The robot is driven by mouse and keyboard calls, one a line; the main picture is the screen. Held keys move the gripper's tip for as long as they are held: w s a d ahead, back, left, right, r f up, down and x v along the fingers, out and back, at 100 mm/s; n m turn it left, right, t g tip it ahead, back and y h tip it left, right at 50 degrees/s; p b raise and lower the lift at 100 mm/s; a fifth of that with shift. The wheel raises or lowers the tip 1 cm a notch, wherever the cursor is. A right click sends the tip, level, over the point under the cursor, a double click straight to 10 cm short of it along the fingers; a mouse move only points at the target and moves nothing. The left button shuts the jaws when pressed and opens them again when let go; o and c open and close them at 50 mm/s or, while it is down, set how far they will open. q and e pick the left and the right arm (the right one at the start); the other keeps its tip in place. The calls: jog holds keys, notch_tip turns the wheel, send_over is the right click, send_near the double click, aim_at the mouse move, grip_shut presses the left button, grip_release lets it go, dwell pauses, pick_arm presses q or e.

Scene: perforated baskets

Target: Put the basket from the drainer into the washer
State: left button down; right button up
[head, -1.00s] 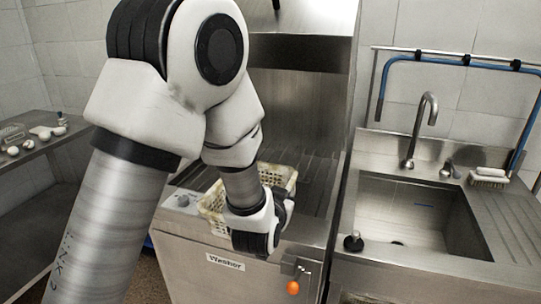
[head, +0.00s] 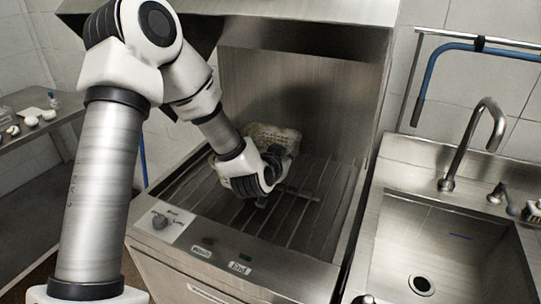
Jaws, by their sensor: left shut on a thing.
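The basket (head: 268,134) is cream-coloured and perforated. It is inside the washer, at the back of the ribbed rack, partly hidden behind my left gripper. My left gripper (head: 284,160) is shut on the near side of the basket. Whether the basket's underside touches the rack is hidden. The washer (head: 209,255) is a steel machine with its hood raised and its front open, with a knob and small labelled buttons on its front edge. My right gripper is not in view.
A steel sink with a tap (head: 487,125) stands to the right of the washer. A side table (head: 38,122) with small pale items stands at the far left. The front and right of the rack (head: 290,222) are bare.

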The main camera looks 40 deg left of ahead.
pick_arm(q)
jog(key=a, duration=0.2)
jog(key=w+a, duration=0.1)
jog(key=a, duration=0.1)
jog(key=a+p, duration=0.1)
jog(key=a, duration=0.1)
jog(key=shift+w+f, duration=0.1)
jog(key=shift+w, duration=0.2)
jog(key=shift+a+f, duration=0.15)
jog(key=shift+f, duration=0.2)
notch_tip(320, 180, down, 3)
jog(key=shift+w+f, duration=0.1)
jog(key=c, duration=1.6)
grip_release()
jog(key=o, duration=0.5)
jog(key=shift+c, duration=0.2)
jog(key=p+v, duration=0.1)
jog(key=v, duration=1)
jog(key=shift+s+d+r, duration=0.25)
jog(key=shift+s, duration=0.3)
